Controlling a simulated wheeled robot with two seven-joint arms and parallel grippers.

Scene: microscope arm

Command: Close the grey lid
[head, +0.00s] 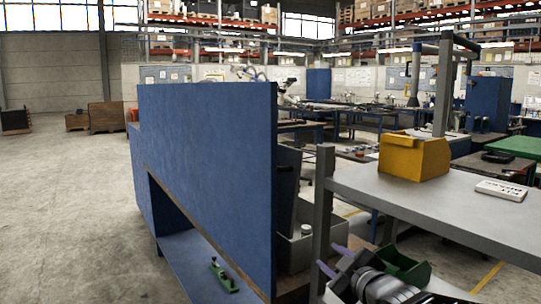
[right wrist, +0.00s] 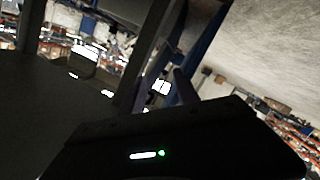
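A dark grey upright panel (head: 287,190), which may be the grey lid, stands behind the tall blue panel in the head view. A light grey box (head: 303,247) is below and beside it; the blue panel and a grey post hide much of both. I cannot tell how they join. My right gripper (head: 334,259) is low in the head view, right of the box. Its two purple fingers are apart with nothing seen between them. My left gripper is out of view.
The blue panel (head: 205,170) blocks the middle left. A grey post (head: 322,215) and a grey tabletop (head: 440,197) with a yellow bin (head: 414,158) and a white device (head: 501,190) stand close to my right arm. A dark green bin (head: 405,268) is below. The floor at left is clear.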

